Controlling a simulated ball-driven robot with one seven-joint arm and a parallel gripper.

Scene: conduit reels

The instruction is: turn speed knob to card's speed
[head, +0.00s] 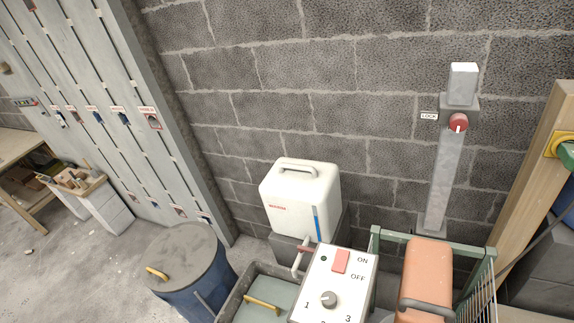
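The speed knob (329,299) is a grey round knob on a white control panel (301,289) at the bottom centre. The figures 1 and 3 stand to its lower left and lower right, and a figure below it is cut off by the frame's bottom edge. I cannot tell for sure which figure the knob points to. Above it on the panel are a red rocker switch (340,261), marked ON and OFF, and a small dark round spot. I see no card that I can make out as the speed card. My gripper is not in view.
A white canister (300,198) stands behind the panel by the block wall. A blue lidded drum (184,262) is to the left. An orange block (428,272) with a grey handle is right of the panel. A red knob (458,122) labelled LOCK sits on a grey post.

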